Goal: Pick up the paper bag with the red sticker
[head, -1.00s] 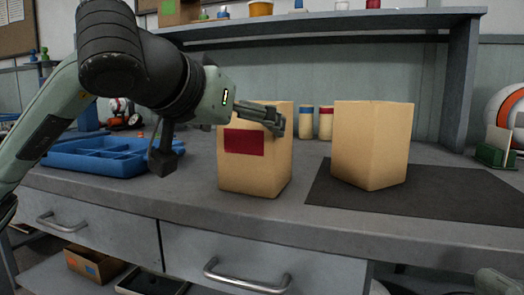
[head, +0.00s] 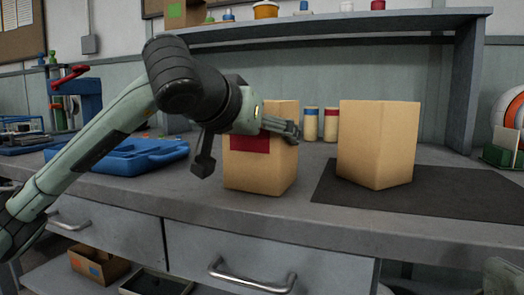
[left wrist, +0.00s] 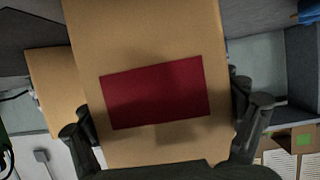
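The paper bag with the red sticker (head: 262,172) stands upright on the grey bench. Its red sticker (head: 249,144) faces me, partly covered by my left gripper (head: 281,128), which is at the bag's upper part. In the left wrist view the bag (left wrist: 150,35) fills the middle, with the sticker (left wrist: 155,92) plain to see. The fingers are spread, one beside each side edge of the bag; firm contact does not show. A second paper bag (head: 378,145), with no sticker on its visible sides, stands on a dark mat to the right. My right gripper is out of view.
The dark mat (head: 450,195) covers the bench's right part. Two jars, blue-lidded (head: 311,125) and red-lidded (head: 331,125), stand behind, between the bags. A blue tray (head: 130,160) lies left, behind my left arm. A shelf (head: 350,22) overhangs the back.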

